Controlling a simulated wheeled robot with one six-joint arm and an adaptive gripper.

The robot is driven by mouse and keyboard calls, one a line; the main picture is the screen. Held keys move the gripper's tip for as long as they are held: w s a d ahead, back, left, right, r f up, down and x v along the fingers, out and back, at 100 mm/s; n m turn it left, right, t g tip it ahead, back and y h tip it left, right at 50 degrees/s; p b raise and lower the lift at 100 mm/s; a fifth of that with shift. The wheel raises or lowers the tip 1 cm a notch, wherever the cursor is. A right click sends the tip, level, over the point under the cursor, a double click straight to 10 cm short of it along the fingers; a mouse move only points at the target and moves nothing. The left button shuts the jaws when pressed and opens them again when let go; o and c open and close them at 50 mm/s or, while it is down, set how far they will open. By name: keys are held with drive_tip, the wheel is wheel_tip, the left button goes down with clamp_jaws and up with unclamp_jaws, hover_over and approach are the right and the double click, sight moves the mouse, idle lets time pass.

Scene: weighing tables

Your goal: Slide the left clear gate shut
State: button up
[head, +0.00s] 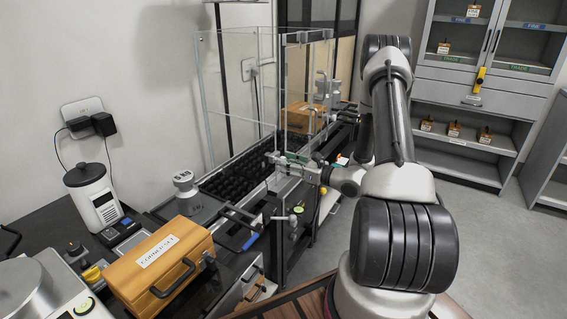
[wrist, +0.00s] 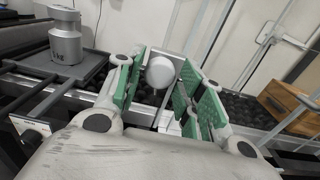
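In the head view, a clear gate panel (head: 228,85) with grey edging stands upright at the near, left end of the clear enclosure over the black roller bed. Another clear panel (head: 308,95) runs along the front side. My gripper (head: 285,161) is low at the near corner of these panels. In the wrist view, my gripper's green-padded fingers (wrist: 163,90) are apart, with a pale round knob (wrist: 161,72) between them. I cannot tell whether the pads touch the knob. How far the left gate stands open is unclear.
A grey weight (head: 184,184) stands on a platform left of the rollers (head: 238,172). A wooden case (head: 158,262) is at the near left, and another wooden box (head: 300,117) sits beyond the clear panels. Free floor (head: 490,235) lies at right, before the grey cabinets.

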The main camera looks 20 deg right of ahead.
drive_tip(key=v, duration=1)
drive_tip(key=shift+s, duration=0.1)
